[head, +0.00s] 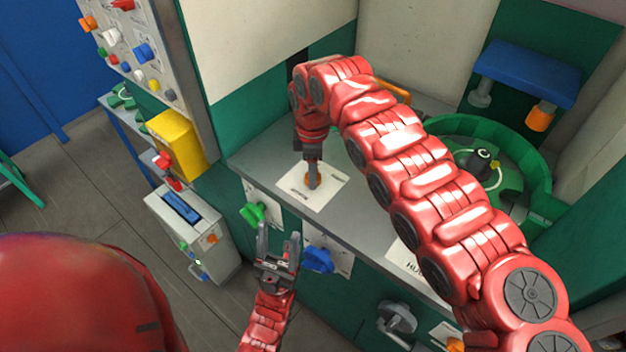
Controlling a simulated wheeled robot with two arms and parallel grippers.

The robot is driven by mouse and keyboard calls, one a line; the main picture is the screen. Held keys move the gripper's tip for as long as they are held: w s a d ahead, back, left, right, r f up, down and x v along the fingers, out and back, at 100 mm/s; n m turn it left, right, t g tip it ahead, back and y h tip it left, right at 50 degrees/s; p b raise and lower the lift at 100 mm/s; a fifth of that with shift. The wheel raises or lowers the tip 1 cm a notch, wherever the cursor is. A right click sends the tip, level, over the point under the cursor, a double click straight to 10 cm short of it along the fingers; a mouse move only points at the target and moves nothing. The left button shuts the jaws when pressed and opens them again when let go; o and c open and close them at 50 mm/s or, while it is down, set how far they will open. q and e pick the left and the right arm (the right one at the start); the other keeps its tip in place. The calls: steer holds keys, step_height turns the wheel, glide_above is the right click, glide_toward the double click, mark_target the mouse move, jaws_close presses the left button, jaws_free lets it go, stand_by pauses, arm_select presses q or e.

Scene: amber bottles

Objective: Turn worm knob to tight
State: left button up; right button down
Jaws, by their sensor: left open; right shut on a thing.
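My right gripper (312,182) points down at the grey ledge and is shut on a small orange knob (320,180). The knob sits on a white label plate (331,192), and the gripper fingers hide most of it. The print on the plate is too small to read, so I cannot tell its setting or confirm that it is the worm knob. My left gripper (279,240) is open and empty, fingers up, in front of the cabinet's lower face. It is between a green knob (254,214) and a blue knob (318,260).
The grey ledge (262,158) runs along the green cabinet. A green round housing (520,150) with a black knob stands at the right, partly behind my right arm. A grey box (190,225), yellow box (178,143) and control panel (130,45) are at the left.

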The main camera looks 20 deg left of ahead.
steer(key=n+b, duration=0.2)
steer(key=shift+f+n, duration=0.25)
steer(key=shift+n, duration=0.05)
steer(key=shift+r+n+b, duration=0.15)
steer(key=shift+n+b, duration=0.6)
steer(key=shift+n, duration=1.15)
steer(key=shift+c, duration=1.6)
jaws_free()
steer(key=shift+r, duration=0.1)
